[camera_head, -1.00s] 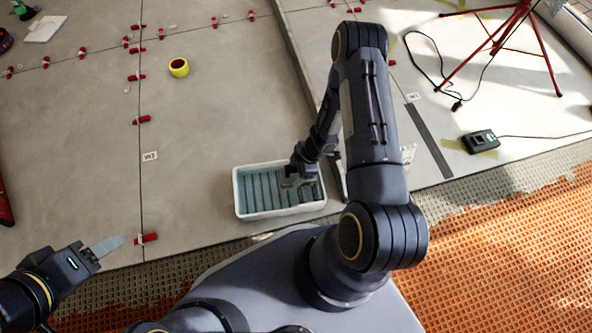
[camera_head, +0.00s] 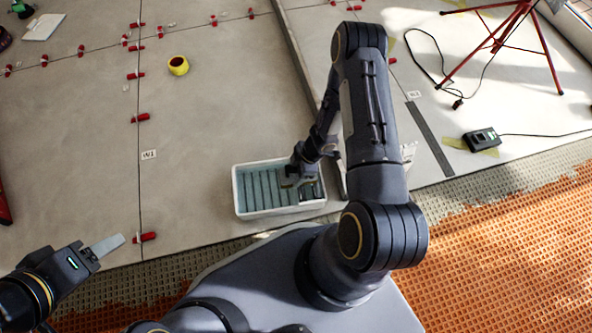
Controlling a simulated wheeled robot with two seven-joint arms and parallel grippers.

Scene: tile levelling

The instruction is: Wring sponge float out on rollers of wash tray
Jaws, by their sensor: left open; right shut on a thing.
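The wash tray (camera_head: 240,208) is a white rectangular tub with dark rollers (camera_head: 262,190) across bluish water, on the grey tiles in front of my base. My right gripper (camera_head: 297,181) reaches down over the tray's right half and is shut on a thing. That thing is mostly hidden by the gripper and wrist; a small greyish-green edge shows, so I cannot clearly make out the sponge float. My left gripper (camera_head: 108,245) is at lower left, away from the tray, above the tile edge, with a flat grey finger showing and nothing seen in it.
Red levelling clips (camera_head: 145,237) stand along the tile joints. A red tripod (camera_head: 500,40) and a small black device (camera_head: 482,140) with a cable are at right. Orange matting (camera_head: 500,240) covers the lower right.

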